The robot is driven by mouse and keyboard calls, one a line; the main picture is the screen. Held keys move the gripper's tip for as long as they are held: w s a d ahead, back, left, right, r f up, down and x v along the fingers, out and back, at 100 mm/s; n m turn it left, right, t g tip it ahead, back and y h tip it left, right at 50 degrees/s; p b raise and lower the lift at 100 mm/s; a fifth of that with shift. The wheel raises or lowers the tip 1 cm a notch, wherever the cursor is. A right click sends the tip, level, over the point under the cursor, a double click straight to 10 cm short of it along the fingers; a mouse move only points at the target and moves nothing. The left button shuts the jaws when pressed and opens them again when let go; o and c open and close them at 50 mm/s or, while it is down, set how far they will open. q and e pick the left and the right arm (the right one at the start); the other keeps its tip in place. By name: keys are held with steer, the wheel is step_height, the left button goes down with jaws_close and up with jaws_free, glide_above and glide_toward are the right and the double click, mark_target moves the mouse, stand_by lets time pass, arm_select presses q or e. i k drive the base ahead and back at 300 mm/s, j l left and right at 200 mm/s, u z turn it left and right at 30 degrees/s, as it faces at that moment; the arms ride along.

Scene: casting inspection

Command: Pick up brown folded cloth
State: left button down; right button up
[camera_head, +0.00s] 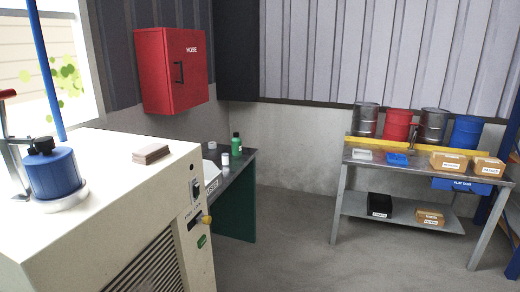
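A small brown folded cloth (151,154) lies flat on top of the cream machine cabinet (110,180), near its back right edge. Nothing touches it and its top is fully in view. Neither of my grippers shows in the head view.
A blue round container (54,176) with a black knob stands on the cabinet left of the cloth. A dark bench (237,165) with a green bottle (236,145) is behind. A red hose box (172,70) hangs on the wall. Open floor (285,240) leads to a metal table (405,168) with boxes.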

mark_target(148, 154)
steer(key=u, duration=1)
